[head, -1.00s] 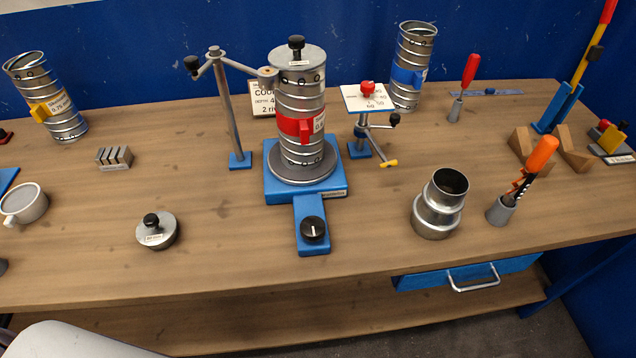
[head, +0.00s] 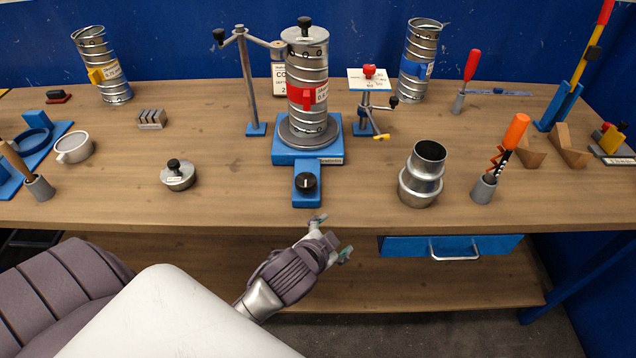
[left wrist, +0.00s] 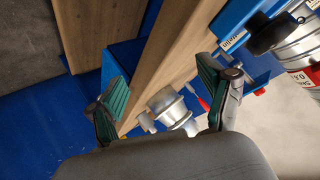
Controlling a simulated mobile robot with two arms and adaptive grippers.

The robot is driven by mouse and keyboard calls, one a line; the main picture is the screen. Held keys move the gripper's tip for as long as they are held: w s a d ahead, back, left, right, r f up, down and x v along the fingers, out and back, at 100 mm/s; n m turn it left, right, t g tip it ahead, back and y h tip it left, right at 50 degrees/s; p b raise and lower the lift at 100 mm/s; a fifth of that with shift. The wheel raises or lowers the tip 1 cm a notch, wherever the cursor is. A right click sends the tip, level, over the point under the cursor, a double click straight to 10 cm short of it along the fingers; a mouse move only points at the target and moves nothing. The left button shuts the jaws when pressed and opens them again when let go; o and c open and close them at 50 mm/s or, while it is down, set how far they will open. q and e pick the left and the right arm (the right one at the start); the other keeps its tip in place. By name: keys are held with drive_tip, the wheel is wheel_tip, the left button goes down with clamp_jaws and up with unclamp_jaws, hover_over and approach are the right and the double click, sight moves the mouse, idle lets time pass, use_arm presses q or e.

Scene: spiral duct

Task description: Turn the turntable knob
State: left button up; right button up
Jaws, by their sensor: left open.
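The turntable (head: 281,152) is a blue base with a grey round plate, near the middle of the bench. Its black knob (head: 306,183) with a white mark sits on the base's front arm, close to the bench edge. A spiral duct (head: 307,75) with a red clamp stands upright on the plate. My left gripper (head: 331,238) is open and empty, just in front of the bench edge, below and slightly right of the knob, apart from it. In the left wrist view, its green-padded fingers (left wrist: 170,97) are spread; the knob (left wrist: 268,34) is at upper right. My right gripper is not seen.
A metal reducer (head: 421,178) and an orange-handled tool in a holder (head: 504,155) stand right of the turntable. A lidded round cap (head: 178,175) sits left. A blue drawer (head: 400,246) hangs under the bench. The bench front beside the knob is clear.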

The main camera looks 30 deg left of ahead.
use_arm(q)
drive_tip(key=w+d+r+m+t+h, duration=0.4)
drive_tip(key=w+r+m, duration=0.15)
drive_tip(key=r, duration=0.45)
drive_tip(key=w+d+r+m+t+h, duration=0.35)
drive_tip(key=w+r+m, duration=0.2)
drive_tip(key=r, duration=0.45)
drive_tip(key=s+d+r+m+g+h, duration=0.25)
drive_tip(key=d+m+g+h, duration=0.3)
drive_tip(key=m, duration=0.55)
drive_tip(key=s+d+r+m+g+h, duration=0.1)
drive_tip(key=d+r+m+g+h, duration=0.25)
drive_tip(key=m+g+h, duration=0.55)
drive_tip(key=m+g+y, duration=0.4)
drive_tip(key=m+y, duration=0.7)
drive_tip(key=y, duration=1)
hover_over(306, 179)
wheel_tip(306, 179, down, 8)
wheel_tip(306, 179, down, 12)
drive_tip(key=p, duration=0.3)
drive_tip(key=shift+r, duration=0.25)
drive_tip(key=shift+f+p, duration=0.35)
drive_tip(key=shift+f, duration=0.35)
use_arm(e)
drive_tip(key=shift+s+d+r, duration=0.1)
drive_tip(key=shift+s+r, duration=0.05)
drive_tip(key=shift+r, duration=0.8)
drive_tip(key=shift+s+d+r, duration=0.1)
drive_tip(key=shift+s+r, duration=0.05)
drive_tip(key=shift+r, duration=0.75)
